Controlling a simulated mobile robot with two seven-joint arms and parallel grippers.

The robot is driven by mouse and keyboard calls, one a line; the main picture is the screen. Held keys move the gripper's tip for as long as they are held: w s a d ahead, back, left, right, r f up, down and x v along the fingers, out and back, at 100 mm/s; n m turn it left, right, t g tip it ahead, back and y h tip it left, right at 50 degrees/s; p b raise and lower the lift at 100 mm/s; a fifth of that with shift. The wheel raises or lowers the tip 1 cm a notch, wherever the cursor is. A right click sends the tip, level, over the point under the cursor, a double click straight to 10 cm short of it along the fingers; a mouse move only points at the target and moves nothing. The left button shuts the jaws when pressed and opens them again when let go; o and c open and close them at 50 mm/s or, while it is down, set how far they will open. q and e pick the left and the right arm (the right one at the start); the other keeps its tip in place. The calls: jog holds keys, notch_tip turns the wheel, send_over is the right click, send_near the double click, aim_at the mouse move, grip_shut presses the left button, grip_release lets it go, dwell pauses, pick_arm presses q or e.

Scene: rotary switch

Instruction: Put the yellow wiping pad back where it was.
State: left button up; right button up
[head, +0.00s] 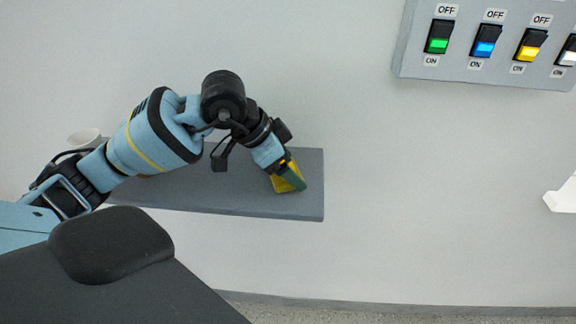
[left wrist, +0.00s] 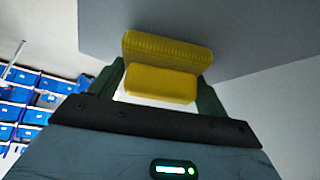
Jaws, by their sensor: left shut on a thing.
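The yellow wiping pad (head: 287,182) is held in my left gripper (head: 287,171) at the right part of a grey wall shelf (head: 230,192). In the left wrist view, the pad (left wrist: 165,70) sits between the two green fingers of my left gripper (left wrist: 160,85), which is shut on it. The pad is close to the shelf (left wrist: 240,30); I cannot tell whether it touches it. My right gripper is not in view.
A panel (head: 480,65) with several coloured switches is on the wall at the upper right. A white cup-like object (head: 84,137) shows behind my arm at the left. A white bracket-like thing (head: 562,195) is at the right edge. The left wrist view shows blue bins (left wrist: 25,95).

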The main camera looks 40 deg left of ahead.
pick_arm(q)
jog(key=shift+w+f, duration=0.2)
jog(key=shift+f, duration=0.05)
jog(key=o, duration=1)
jog(key=shift+s+r, duration=0.1)
jog(key=shift+r, duration=0.05)
jog(key=shift+c, duration=0.2)
jog(key=shift+r, duration=0.1)
jog(key=shift+r, duration=0.25)
jog(key=v, duration=1.1)
jog(key=shift+s+a+r, duration=0.2)
jog(key=shift+r, duration=0.05)
